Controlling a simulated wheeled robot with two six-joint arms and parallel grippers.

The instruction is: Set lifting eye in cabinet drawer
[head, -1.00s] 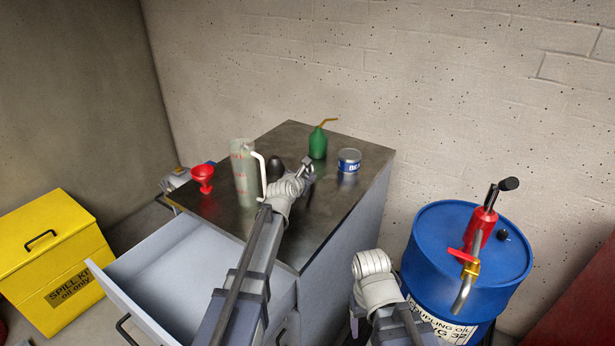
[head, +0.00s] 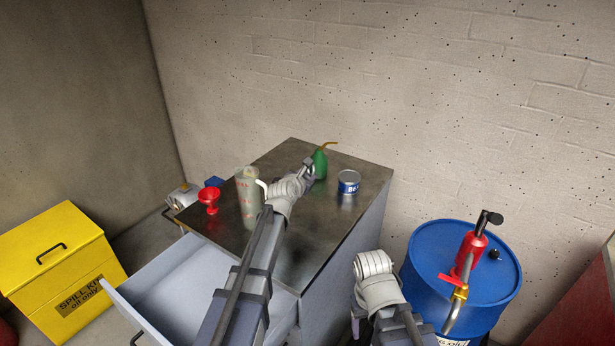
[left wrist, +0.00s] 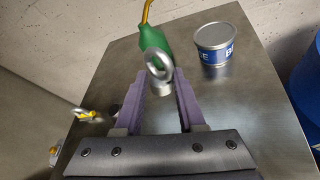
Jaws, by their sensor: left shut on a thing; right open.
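My left gripper (head: 309,166) is above the back part of the cabinet top (head: 318,226), close to the green oil can in the picture. In the left wrist view its purple fingers are shut on the lifting eye (left wrist: 159,66), a grey metal ring on a short collar. The ring sticks out beyond the fingertips. The cabinet drawer (head: 172,288) is pulled open at the front left. The part of its inside that shows is bare; my left arm hides its right end. My right arm is low, right of the cabinet; its fingers do not show.
On the cabinet top stand a red funnel (head: 210,198), a clear measuring jug (head: 248,195), a green oil can (head: 320,163) and a blue-and-white tin (head: 348,182). A yellow spill kit box (head: 62,265) is at left. A blue drum (head: 430,262) with a red pump (head: 469,248) stands at right.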

